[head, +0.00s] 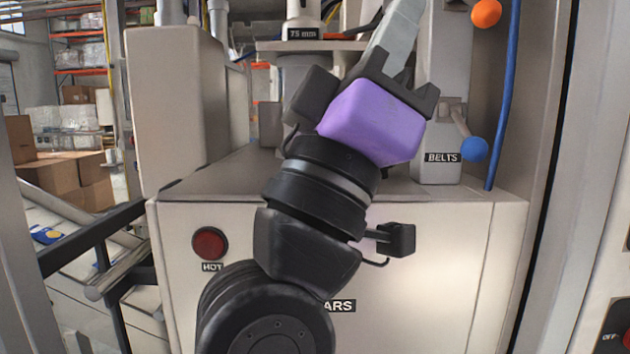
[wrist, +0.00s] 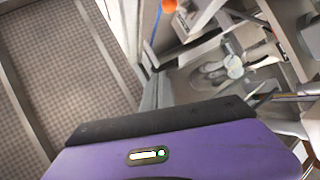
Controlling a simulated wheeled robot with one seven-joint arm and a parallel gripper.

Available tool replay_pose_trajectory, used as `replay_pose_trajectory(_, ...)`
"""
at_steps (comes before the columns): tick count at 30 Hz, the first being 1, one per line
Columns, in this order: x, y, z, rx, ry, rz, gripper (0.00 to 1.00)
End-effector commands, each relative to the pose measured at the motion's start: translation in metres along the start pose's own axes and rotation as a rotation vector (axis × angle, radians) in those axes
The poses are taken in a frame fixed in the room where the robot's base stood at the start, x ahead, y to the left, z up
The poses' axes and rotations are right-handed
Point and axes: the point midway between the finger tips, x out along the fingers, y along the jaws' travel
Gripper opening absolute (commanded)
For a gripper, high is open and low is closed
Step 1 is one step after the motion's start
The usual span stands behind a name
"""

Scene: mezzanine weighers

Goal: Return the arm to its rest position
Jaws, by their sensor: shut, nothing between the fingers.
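My black arm rises from the bottom of the head view, leaning up and to the right in front of a pale machine cabinet (head: 250,235). My gripper (head: 400,42) is at its upper end, with a purple body, a black jaw mount and pale grey fingers pointing up. It is shut and empty. In the wrist view the purple body and its black front edge fill the bottom. The fingertips are hard to make out there.
A red button (head: 210,244) labelled HOT is on the cabinet front. A lever (head: 461,122) above the BELTS label stands right of my gripper, by a blue ball (head: 474,149), an orange ball (head: 486,13) and a blue hose (head: 503,95). Cardboard boxes (head: 62,170) are at left.

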Motion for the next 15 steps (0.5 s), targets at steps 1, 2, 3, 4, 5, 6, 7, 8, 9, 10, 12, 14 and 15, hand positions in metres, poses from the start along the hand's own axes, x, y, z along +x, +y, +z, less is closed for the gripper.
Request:
replay_pose_trajectory(1,-0.008,-0.014,0.003,0.019,0.024,-0.047,0.00)
replay_pose_trajectory(2,-0.012,-0.021,0.004,0.033,0.038,-0.074,0.00)
replay_pose_trajectory(3,-0.018,-0.031,0.006,0.051,0.057,-0.110,0.00)
replay_pose_trajectory(4,-0.024,-0.038,0.008,0.065,0.071,-0.137,0.00)
replay_pose_trajectory(5,-0.030,-0.046,0.010,0.078,0.083,-0.166,0.00)
replay_pose_trajectory(6,-0.039,-0.057,0.014,0.099,0.100,-0.207,0.00)
replay_pose_trajectory(7,-0.046,-0.065,0.017,0.115,0.113,-0.239,0.00)
replay_pose_trajectory(8,-0.055,-0.074,0.021,0.133,0.124,-0.274,0.00)
replay_pose_trajectory(9,-0.068,-0.085,0.027,0.157,0.139,-0.322,0.00)
replay_pose_trajectory(10,-0.079,-0.093,0.033,0.178,0.149,-0.359,0.00)
replay_pose_trajectory(12,-0.107,-0.111,0.046,0.230,0.166,-0.448,0.00)
replay_pose_trajectory(14,-0.131,-0.122,0.059,0.277,0.174,-0.520,0.00)
replay_pose_trajectory(15,-0.146,-0.128,0.069,0.307,0.175,-0.564,0.00)
